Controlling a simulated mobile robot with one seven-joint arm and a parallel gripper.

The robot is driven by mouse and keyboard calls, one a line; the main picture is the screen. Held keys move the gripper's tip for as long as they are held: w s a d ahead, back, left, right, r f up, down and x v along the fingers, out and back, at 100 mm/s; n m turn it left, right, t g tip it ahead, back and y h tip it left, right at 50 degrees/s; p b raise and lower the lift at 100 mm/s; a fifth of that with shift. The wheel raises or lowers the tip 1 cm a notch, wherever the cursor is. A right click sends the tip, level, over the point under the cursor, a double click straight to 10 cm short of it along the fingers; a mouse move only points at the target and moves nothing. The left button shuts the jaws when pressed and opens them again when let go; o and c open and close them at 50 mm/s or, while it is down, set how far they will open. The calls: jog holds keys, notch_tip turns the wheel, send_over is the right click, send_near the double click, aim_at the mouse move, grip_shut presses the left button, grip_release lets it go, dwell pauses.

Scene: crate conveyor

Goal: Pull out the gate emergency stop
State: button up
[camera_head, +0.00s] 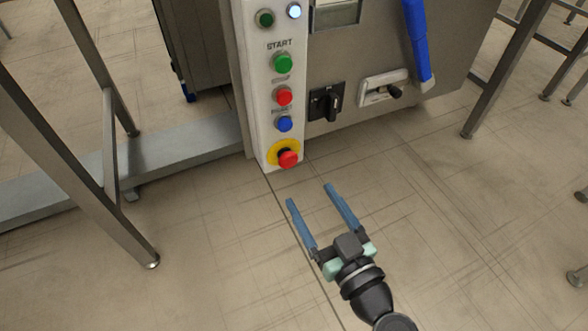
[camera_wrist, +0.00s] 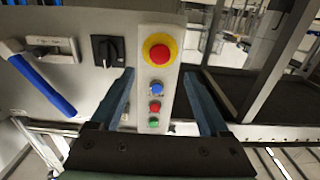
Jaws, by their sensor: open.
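The emergency stop is a red mushroom button (camera_head: 288,159) on a yellow round plate, at the bottom of a white control panel (camera_head: 270,95) in the head view. In the wrist view the red button (camera_wrist: 159,53) shows near the top middle, ahead of the fingers and between their lines. My gripper (camera_head: 308,194) is open and empty, with two blue fingers pointing toward the panel's lower end. It is apart from the button. The wrist view also shows the two fingers (camera_wrist: 166,90) spread on either side of the panel.
Above the stop are a blue button (camera_head: 284,124), a red button (camera_head: 284,96) and a green button (camera_head: 283,63). A black rotary switch (camera_head: 327,102) and a blue handle (camera_head: 418,45) sit to the right. Metal legs (camera_head: 110,190) stand at left. The floor around my gripper is clear.

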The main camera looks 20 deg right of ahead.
aim_at(290, 163)
jog(key=w+b, duration=0.1)
jog(key=w, duration=0.7)
jog(key=shift+w+a, duration=0.15)
jog(key=shift+w, duration=0.15)
grip_shut()
dwell(1.0)
